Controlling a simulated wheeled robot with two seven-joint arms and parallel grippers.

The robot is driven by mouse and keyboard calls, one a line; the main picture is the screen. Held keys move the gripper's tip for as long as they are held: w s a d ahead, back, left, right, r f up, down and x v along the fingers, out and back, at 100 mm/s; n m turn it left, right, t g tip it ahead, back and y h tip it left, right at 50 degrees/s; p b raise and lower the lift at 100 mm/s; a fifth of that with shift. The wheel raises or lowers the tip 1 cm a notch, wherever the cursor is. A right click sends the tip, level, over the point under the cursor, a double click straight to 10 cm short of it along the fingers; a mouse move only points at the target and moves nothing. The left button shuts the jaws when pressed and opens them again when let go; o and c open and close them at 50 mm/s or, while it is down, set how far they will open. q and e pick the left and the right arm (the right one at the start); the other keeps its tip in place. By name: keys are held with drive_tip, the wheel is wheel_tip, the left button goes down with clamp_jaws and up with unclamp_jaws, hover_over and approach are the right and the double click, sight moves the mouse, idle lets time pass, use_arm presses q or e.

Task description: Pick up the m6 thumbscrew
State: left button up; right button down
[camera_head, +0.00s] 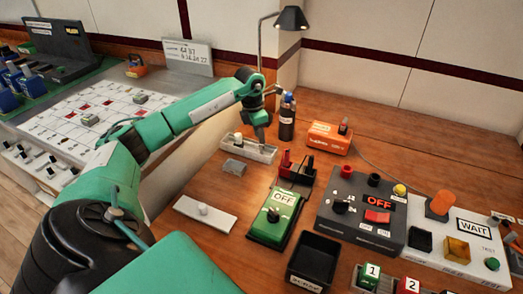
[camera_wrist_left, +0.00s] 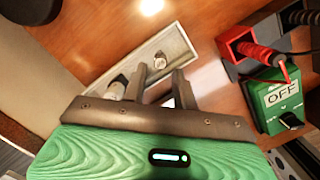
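My left gripper (camera_head: 263,128) is above the right part of a narrow pale tray (camera_head: 233,149) on the wooden table. In the left wrist view the gripper (camera_wrist_left: 160,72) is open, its two fingers apart, pointing at the tray (camera_wrist_left: 179,43). A small metallic knobbed part (camera_wrist_left: 160,60) lies in the tray just beyond the fingertips; it looks like the thumbscrew, though no label shows. Nothing is seen held. My right gripper is not in view.
A dark bottle (camera_head: 287,117) stands close right of the gripper. A red holder (camera_head: 293,172), a green OFF box (camera_head: 275,220) and a grey power unit (camera_head: 358,205) are nearer the front. A small grey block (camera_head: 234,167) lies before the tray. A lamp (camera_head: 291,19) rises behind.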

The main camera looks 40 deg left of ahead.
sight(261, 149)
use_arm(q)
drive_tip(key=f, duration=0.4)
drive_tip(key=shift+w+d+f, duration=0.15)
drive_tip(key=shift+w+f, duration=0.1)
drive_tip(key=shift+f, duration=0.05)
clamp_jaws()
